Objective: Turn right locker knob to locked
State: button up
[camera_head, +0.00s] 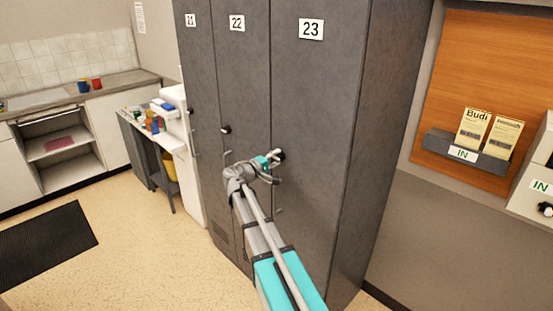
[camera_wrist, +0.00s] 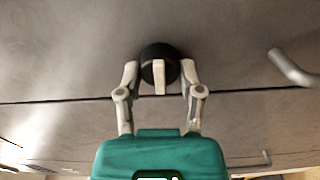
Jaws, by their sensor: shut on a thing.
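The right locker (camera_head: 307,100), numbered 23, is dark grey and its door is closed. Its round black knob (camera_head: 280,155) sits near the left edge of the door. In the wrist view the knob (camera_wrist: 160,63) carries a pale upright bar across its face. My gripper (camera_head: 274,158) is at the knob, and in the wrist view its fingers (camera_wrist: 159,75) stand on both sides of the knob, shut on it. A lock marking cannot be made out.
Locker 22 (camera_head: 240,100) with its black knob (camera_head: 225,129) stands to the left. A metal door handle (camera_wrist: 290,66) sticks out beside the knob in the wrist view. A wooden board with a grey IN tray (camera_head: 463,153) hangs at right. A dark mat (camera_head: 45,243) lies on open floor.

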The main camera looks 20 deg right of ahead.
jog(key=shift+w+n, duration=0.1)
jog(key=shift+n, duration=0.2)
jog(key=o, duration=1.1)
jog(key=shift+o, duration=0.2)
jog(key=shift+a, duration=0.1)
jog(key=v, duration=1.2)
